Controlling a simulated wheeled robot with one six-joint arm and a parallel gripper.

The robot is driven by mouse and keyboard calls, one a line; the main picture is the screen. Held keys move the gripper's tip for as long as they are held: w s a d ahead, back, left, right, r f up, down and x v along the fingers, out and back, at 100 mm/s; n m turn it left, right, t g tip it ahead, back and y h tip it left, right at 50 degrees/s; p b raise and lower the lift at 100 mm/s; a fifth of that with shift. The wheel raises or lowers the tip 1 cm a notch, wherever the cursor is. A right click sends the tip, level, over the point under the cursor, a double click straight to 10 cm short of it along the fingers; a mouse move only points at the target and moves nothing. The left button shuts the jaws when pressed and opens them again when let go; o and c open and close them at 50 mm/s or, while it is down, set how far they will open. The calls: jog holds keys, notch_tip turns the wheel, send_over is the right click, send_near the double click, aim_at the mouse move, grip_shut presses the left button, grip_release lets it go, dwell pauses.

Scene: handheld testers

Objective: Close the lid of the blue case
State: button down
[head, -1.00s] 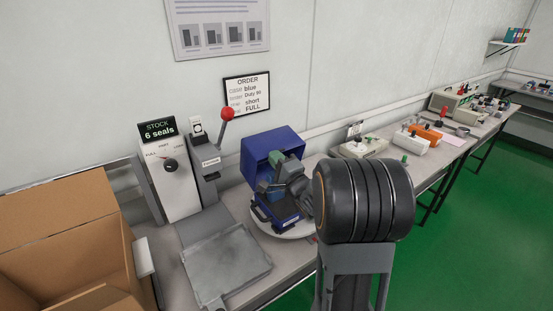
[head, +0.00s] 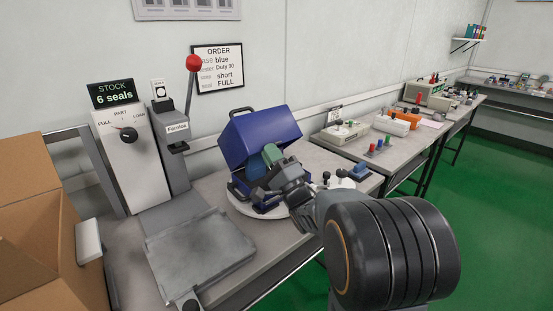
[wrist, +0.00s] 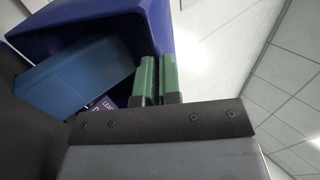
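The blue case (head: 278,127) stands on a white round plate (head: 240,203) on the bench in the head view. Its lid is raised and tilted, with a black handle at its upper left. The lower part is mostly hidden behind my gripper.
A lever press with a red knob (head: 193,63) and a stock dial box (head: 128,140) stand left of the case. A grey tray (head: 200,255) lies in front of them. An open carton (head: 40,240) is far left. Testers (head: 342,134) stand along the bench to the right.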

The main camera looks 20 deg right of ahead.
jog(key=shift+s+f+b, duration=0.4)
jog(key=shift+f+b, duration=0.15)
jog(key=shift+f, duration=0.3)
jog(key=c, duration=1.3)
grip_release()
jog(key=b+v, duration=0.2)
jog(key=v, duration=1)
jog(key=shift+w+f+b, duration=0.15)
jog(key=shift+w+b, duration=0.05)
jog(key=shift+b, duration=0.2)
jog(key=b, duration=0.2)
jog(key=s+b, duration=0.1)
jog(key=b, duration=0.2)
jog(key=shift+d+f, duration=0.2)
jog(key=shift+f, duration=0.15)
jog(key=shift+s+b, duration=0.2)
jog(key=shift+b, duration=0.4)
